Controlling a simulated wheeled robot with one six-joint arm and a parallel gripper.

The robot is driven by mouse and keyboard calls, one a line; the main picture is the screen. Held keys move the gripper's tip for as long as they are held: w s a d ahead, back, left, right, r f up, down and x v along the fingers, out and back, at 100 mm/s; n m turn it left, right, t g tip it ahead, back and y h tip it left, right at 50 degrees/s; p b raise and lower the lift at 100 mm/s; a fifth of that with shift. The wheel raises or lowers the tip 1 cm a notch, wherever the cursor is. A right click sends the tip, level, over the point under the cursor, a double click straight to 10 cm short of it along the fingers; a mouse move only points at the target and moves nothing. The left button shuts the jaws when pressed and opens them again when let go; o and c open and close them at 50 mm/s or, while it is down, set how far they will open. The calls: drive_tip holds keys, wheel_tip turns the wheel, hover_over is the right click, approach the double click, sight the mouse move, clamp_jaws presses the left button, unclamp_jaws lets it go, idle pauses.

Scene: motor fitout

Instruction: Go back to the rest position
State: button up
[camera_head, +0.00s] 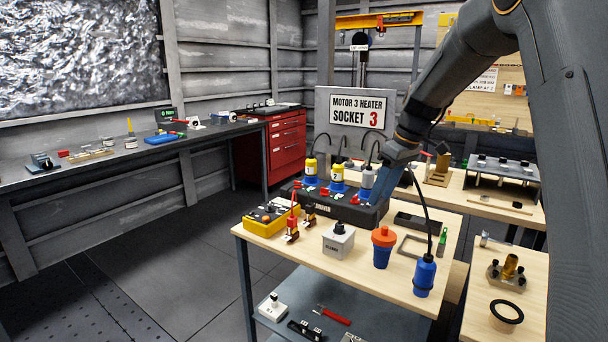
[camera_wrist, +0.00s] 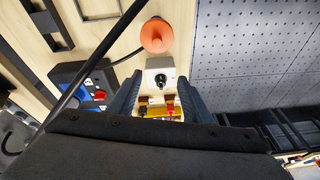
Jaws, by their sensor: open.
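My gripper (camera_head: 384,188) is at the end of my arm, over the right end of the black socket block (camera_head: 340,205) on the wooden workbench (camera_head: 300,262). In the wrist view my gripper (camera_wrist: 160,82) has its two dark fingers apart, with nothing held between them. Beyond the fingers in that view are a grey box with a round knob (camera_wrist: 160,78) and small red and brown plugs (camera_wrist: 171,103). Part of the black block is hidden behind my gripper in the head view.
An orange-topped blue cup (camera_head: 383,247) and a blue bottle-shaped plug (camera_head: 425,277) with a black cable stand on the bench's right side. Yellow and grey plugs stand on the block. A sign (camera_head: 357,110) rises behind. Floor (camera_head: 180,260) is clear at left.

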drive_tip(key=s+f+m+h+b, duration=0.1)
drive_tip(key=s+f+m+b, duration=0.1)
drive_tip(key=s+f, duration=0.5)
drive_tip(key=s+a+f+m+g+h+b, duration=0.1)
drive_tip(key=s+f+m+b, duration=0.2)
drive_tip(key=s, duration=1.2)
drive_tip(key=s+f+m+b, duration=0.2)
drive_tip(key=s+f+m, duration=0.1)
drive_tip(key=s+f, duration=0.7)
drive_tip(key=shift+s+a+f+m+g+h, duration=0.35)
drive_tip(key=shift+s+m+g+h, duration=0.05)
drive_tip(key=shift+c, duration=0.2)
